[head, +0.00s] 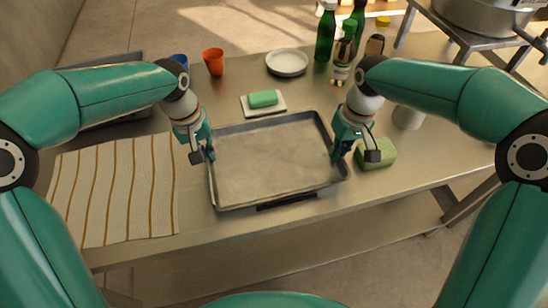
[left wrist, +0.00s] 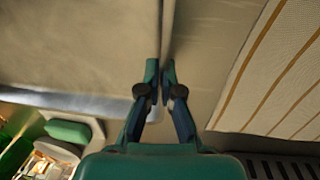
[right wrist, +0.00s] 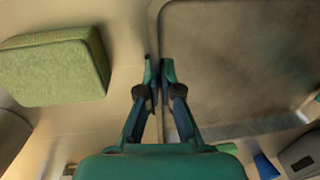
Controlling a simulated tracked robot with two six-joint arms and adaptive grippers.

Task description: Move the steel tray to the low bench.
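The steel tray (head: 275,165) is a wide, shallow, empty rectangular tray at the front middle of the worktop in the head view. My left gripper (head: 203,156) is at its left side; in the left wrist view the fingers (left wrist: 160,75) are closed about the tray's rim (left wrist: 90,102). My right gripper (head: 338,154) is at its right side; in the right wrist view the fingers (right wrist: 158,75) are closed with the rim (right wrist: 240,130) between them. The tray looks level; I cannot tell whether it touches the worktop. I cannot clearly identify the low bench.
A striped cloth (head: 120,190) lies left of the tray. A green sponge (head: 376,154) sits close to its right. Behind it are a soap bar on a dish (head: 263,99), an orange cup (head: 213,62), a white plate (head: 287,62) and green bottles (head: 325,35). The worktop's front edge is near.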

